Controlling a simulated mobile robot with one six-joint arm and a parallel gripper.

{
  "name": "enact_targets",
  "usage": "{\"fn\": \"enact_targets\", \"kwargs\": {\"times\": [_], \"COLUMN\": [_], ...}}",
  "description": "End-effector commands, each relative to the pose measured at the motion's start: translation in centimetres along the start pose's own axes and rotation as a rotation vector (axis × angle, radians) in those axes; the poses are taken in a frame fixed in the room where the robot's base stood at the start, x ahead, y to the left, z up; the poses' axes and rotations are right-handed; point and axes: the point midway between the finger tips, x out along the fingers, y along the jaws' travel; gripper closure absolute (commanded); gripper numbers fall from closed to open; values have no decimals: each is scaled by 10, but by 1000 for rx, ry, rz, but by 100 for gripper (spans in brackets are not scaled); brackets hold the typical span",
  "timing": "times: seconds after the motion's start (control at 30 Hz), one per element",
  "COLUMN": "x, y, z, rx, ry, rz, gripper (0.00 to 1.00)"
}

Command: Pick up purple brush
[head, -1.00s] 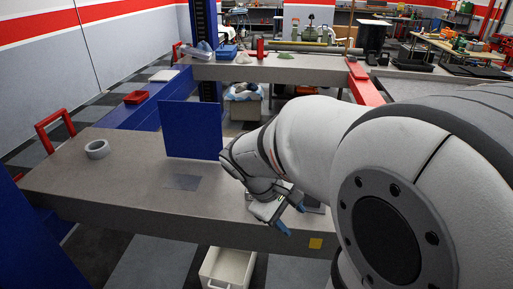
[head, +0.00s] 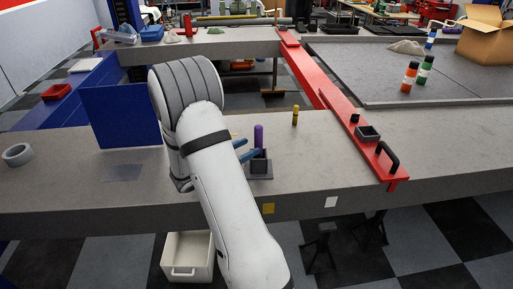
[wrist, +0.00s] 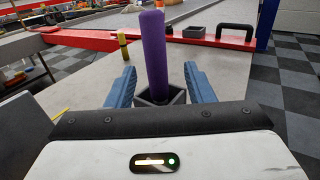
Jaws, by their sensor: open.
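The purple brush (head: 258,137) stands upright in a small dark square holder (head: 260,168) on the grey bench. In the wrist view the purple brush (wrist: 153,55) rises from the holder (wrist: 160,95), between and beyond the blue fingers. My gripper (wrist: 160,85) is open, with a finger on either side of the brush and none seen touching it. In the head view my gripper (head: 245,149) is just left of the brush; my arm hides part of it.
A yellow marker-like item (head: 295,117) stands behind the brush to the right. A red rail (head: 340,105) with a black handle (head: 387,160) crosses the bench at right. A blue panel (head: 118,116) stands at left, near a tape roll (head: 17,154).

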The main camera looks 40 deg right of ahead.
Motion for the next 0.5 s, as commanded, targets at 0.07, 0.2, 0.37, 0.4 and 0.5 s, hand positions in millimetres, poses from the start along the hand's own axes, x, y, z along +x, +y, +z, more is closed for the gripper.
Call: {"fn": "enact_targets", "kwargs": {"times": [0.07,0.2,0.37,0.4,0.5], "x": [10,30,50,53,56], "y": [0,5,7,7,7], "z": [2,6,5,4,4], "rx": [0,1,2,2,2], "ry": [1,1,1,1,1], "rz": [-4,-4,-3,-3,-1], "gripper": [52,52,52,52,52]}}
